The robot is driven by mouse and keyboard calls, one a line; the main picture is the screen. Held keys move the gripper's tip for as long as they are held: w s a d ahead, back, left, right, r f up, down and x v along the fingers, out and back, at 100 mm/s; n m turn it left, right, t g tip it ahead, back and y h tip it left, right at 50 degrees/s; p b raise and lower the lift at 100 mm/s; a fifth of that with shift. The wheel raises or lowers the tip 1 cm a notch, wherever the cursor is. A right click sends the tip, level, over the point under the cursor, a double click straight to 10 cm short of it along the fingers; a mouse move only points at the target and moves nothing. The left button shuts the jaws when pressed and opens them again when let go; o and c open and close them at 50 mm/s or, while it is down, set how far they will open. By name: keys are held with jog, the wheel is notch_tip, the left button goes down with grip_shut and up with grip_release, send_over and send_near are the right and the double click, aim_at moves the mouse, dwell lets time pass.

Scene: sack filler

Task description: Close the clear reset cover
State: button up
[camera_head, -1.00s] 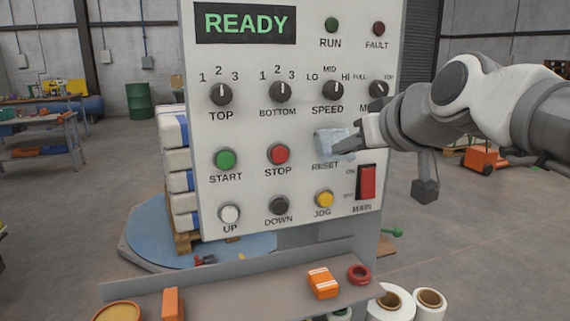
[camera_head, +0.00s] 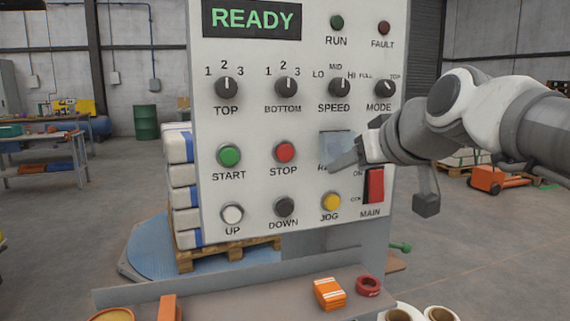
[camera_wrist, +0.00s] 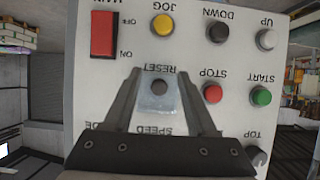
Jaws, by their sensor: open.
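The clear reset cover (camera_head: 337,143) is a pale see-through plate on the control panel, above the RESET label. In the wrist view, which is upside down, the cover (camera_wrist: 157,106) lies between the button and the SPEED label. The dark reset button (camera_wrist: 159,87) shows between my fingers. My gripper (camera_head: 342,163) is open and empty, in front of the panel at the cover's lower part, hiding most of the RESET label. In the wrist view my gripper's fingers (camera_wrist: 162,76) stand on either side of the button and cover. I cannot tell whether they touch the cover, nor its exact tilt.
The red MAIN switch (camera_head: 374,186), yellow JOG button (camera_head: 331,202) and red STOP button (camera_head: 285,152) are close by. The SPEED knob (camera_head: 334,87) and MODE knob (camera_head: 385,88) are above. A shelf (camera_head: 250,292) with an orange box (camera_head: 329,293) juts out below the panel.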

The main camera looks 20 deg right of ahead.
jog(key=shift+s+r, duration=0.1)
jog(key=p+v, duration=0.4)
jog(key=v, duration=1.3)
jog(key=shift+s, duration=0.1)
